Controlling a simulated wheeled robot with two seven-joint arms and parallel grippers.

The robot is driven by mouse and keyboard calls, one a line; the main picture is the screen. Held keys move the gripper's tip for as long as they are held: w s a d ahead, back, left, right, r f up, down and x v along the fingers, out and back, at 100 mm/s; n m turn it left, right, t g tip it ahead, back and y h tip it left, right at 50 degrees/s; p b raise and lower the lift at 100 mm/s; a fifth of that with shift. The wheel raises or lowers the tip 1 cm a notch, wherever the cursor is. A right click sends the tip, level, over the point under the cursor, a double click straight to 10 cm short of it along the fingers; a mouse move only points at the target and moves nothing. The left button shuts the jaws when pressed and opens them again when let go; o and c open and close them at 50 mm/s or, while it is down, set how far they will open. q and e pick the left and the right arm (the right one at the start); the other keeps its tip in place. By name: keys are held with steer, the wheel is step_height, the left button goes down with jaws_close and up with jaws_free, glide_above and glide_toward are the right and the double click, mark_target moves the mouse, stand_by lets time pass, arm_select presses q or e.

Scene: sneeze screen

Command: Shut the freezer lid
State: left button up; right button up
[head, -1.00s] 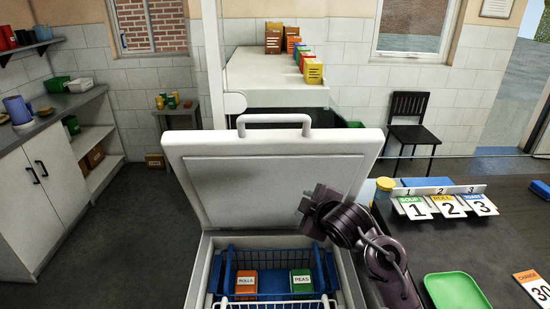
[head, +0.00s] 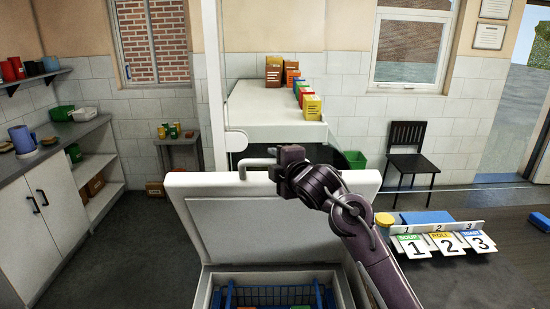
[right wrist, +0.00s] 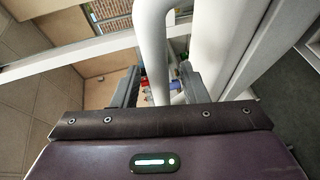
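The freezer lid (head: 250,225) stands raised, its pale inner face toward me, above the white freezer body (head: 344,290). The lid's handle (head: 246,166) is at its top edge, its right part hidden behind my right gripper (head: 289,158). In the right wrist view the handle (right wrist: 153,45) is a white bar running between the two dark fingers of my right gripper (right wrist: 158,88). The fingers are apart, with gaps visible beside the bar. My left gripper is not in view.
A blue basket (head: 275,294) sits inside the freezer. A dark counter with number cards (head: 445,243) is at the right. A white-topped unit with boxes (head: 270,100) stands behind the lid. Open floor (head: 130,245) lies to the left.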

steer(key=shift+w, duration=0.2)
steer(key=shift+c, duration=0.2)
steer(key=shift+f, duration=0.1)
jaws_close()
